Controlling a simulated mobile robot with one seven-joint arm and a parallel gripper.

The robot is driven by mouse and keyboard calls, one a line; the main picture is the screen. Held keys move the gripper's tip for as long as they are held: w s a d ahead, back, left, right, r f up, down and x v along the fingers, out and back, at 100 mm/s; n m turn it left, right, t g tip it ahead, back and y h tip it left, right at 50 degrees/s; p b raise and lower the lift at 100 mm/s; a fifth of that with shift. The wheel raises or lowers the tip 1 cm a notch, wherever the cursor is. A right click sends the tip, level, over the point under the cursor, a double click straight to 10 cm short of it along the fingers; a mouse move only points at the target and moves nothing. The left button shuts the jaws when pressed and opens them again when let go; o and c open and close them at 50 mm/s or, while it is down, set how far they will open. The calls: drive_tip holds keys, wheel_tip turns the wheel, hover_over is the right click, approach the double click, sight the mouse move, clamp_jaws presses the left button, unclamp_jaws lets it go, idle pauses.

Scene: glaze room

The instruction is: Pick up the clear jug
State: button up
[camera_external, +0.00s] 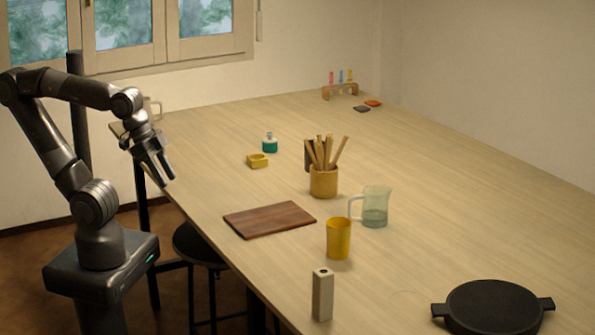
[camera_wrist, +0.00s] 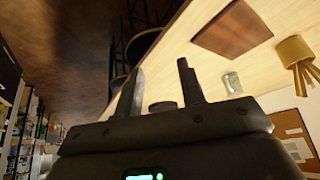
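The clear jug (camera_external: 377,208) stands upright on the table, right of the yellow cup and the stick holder. It is see-through and greenish, with its handle on the left side. My gripper (camera_external: 163,177) is at the table's left edge, far from this jug, fingers pointing down and to the right. In the wrist view my gripper (camera_wrist: 161,66) has its two fingers apart and holds nothing I can see. A second pale jug-like vessel (camera_external: 153,108) stands at the far left of the table, partly hidden by my arm. A small clear vessel (camera_wrist: 232,83) shows in the wrist view; I cannot tell which.
Near the clear jug are a yellow cup (camera_external: 338,240), a stick holder (camera_external: 323,183) and a brown board (camera_external: 268,220). A beige block (camera_external: 322,296) and black pan (camera_external: 493,306) stand nearer. A teal bottle (camera_external: 269,145) and yellow dish (camera_external: 257,161) stand behind. The right side is clear.

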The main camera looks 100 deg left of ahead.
drive_tip(key=shift+c, duration=0.5)
drive_tip(key=shift+c, duration=1)
